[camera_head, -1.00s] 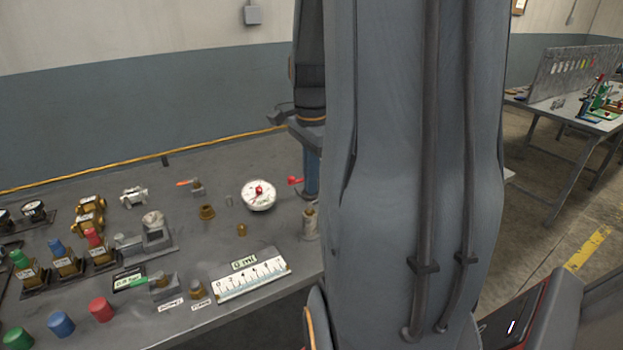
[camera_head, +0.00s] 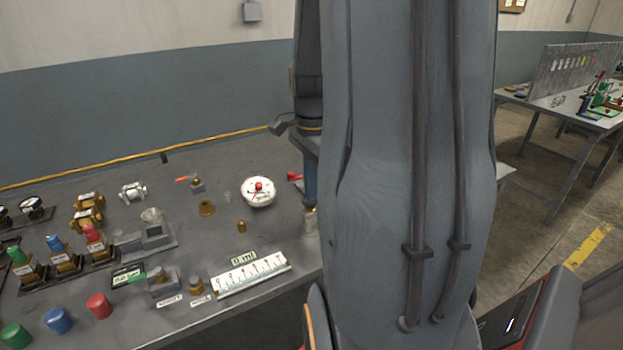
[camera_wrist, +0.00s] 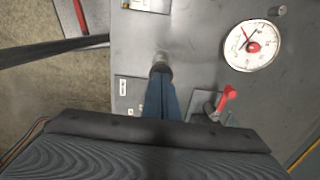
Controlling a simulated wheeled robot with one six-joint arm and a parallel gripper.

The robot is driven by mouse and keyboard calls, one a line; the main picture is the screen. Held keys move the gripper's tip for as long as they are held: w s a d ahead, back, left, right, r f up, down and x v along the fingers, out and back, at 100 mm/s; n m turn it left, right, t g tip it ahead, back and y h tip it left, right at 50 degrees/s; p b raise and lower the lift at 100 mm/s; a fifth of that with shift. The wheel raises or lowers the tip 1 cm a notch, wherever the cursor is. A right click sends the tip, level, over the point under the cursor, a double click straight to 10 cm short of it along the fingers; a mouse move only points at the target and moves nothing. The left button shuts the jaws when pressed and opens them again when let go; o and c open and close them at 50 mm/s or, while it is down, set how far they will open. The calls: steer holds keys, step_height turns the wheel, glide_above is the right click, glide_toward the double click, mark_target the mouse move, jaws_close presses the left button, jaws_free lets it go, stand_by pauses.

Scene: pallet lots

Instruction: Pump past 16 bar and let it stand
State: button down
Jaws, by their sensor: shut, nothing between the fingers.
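The round white gauge (camera_head: 258,191) with a red centre stands on the bench; it also shows in the wrist view (camera_wrist: 252,45), its reading too small to tell. A red lever (camera_head: 294,176) is to its right, and in the wrist view the lever (camera_wrist: 228,97) is right of my gripper. My gripper (camera_wrist: 160,70) has its blue fingers shut and empty, pointing down at a small grey cylinder (camera_wrist: 161,57). In the head view the fingers end just above a short post (camera_head: 310,222), partly hidden by my arm. I cannot tell whether they touch it.
A white scale plate (camera_head: 252,275) lies near the bench's front edge. Red, blue and green knobs (camera_head: 98,306) and several valves (camera_head: 88,212) crowd the left side. Another table (camera_head: 580,110) stands at the back right.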

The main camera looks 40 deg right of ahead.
step_height(320, 180, up, 14)
steer(key=p, duration=0.1)
steer(key=shift+p, duration=0.4)
steer(key=shift+s, duration=0.1)
stand_by(0.6)
step_height(320, 180, up, 3)
steer(key=shift+d+r, duration=0.1)
steer(key=shift+r, duration=0.05)
step_height(320, 180, down, 14)
steer(key=p, duration=0.2)
steer(key=shift+p, duration=0.3)
stand_by(0.3)
